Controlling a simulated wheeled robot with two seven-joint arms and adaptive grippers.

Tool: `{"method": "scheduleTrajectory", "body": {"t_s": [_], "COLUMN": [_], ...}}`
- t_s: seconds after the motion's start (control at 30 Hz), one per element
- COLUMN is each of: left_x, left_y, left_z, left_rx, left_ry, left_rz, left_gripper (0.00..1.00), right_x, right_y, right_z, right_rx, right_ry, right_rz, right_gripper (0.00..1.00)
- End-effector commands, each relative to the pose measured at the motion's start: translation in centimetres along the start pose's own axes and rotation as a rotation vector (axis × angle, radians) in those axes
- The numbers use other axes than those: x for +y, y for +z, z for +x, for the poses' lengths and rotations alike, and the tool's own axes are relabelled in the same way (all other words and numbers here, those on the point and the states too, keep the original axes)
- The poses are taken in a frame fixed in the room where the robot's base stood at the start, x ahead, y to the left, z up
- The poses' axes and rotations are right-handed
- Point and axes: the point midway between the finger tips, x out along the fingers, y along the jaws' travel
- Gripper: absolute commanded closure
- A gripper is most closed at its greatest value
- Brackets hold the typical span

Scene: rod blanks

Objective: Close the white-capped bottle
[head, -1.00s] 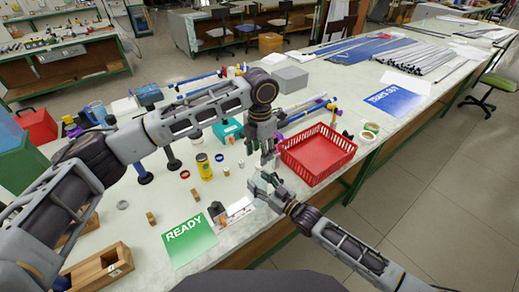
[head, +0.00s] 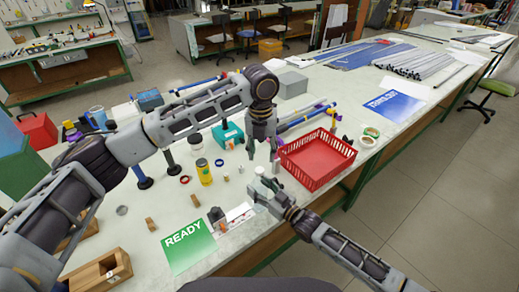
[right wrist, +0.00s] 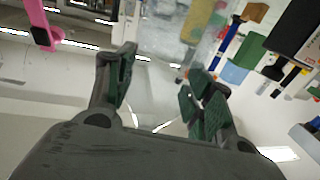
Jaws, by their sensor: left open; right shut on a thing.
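My right gripper (head: 260,183) is shut on a pale, see-through thing, which looks like the bottle, at the front of the bench. A whitish top (head: 259,170) shows just above its fingers in the head view. In the right wrist view a cloudy see-through body (right wrist: 158,80) sits between the green-padded fingers (right wrist: 160,90). My left gripper (head: 263,147) is open and points down, above and close to the right gripper. A small white piece (head: 276,165) shows just below its fingertips; I cannot tell whether it is the cap or whether they touch it.
A red basket (head: 290,165) stands just right of both grippers. A green READY card (head: 188,247) lies at the front edge.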

Motion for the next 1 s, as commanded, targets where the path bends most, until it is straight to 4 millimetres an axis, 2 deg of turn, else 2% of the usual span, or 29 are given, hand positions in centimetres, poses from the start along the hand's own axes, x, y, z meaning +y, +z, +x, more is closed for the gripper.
{"method": "scheduleTrajectory", "body": {"t_s": [1.0], "left_x": [0.10], "left_y": [-0.08], "left_z": [-0.39], "left_rx": [0.002], "left_ry": [0.004], "left_rz": [-0.829], "left_gripper": [0.55], "right_x": [-0.01], "right_y": [0.04], "right_z": [-0.01], "right_rx": [-0.001], "right_ry": [0.000], "right_rz": [0.000], "right_gripper": [1.00]}}
